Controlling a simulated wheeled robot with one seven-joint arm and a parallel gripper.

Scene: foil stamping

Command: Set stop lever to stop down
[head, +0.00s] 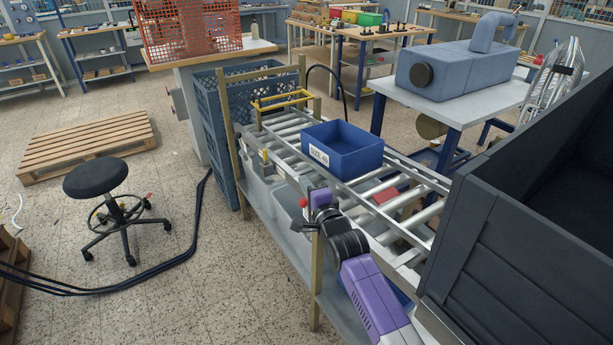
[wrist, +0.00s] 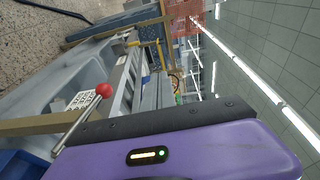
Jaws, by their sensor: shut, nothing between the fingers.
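The stop lever shows as a thin metal rod with a red ball knob (head: 303,203) on the near side of the roller conveyor. In the wrist view the red knob (wrist: 104,89) and its rod stand just beyond the dark edge of my purple hand, with the rod slanting. My gripper (head: 318,200) is at the conveyor's near rail, close to the right of the knob. I cannot tell whether it touches the lever. It is shut and empty; its fingertips are not clear. A yellow bar frame (head: 283,100) stands across the conveyor's far end.
A blue bin labelled SIZE 40 (head: 343,150) sits on the rollers. A red flat piece (head: 386,195) lies farther right. A wooden post (head: 316,275) stands below the near rail. A large dark box (head: 500,230) fills the right side.

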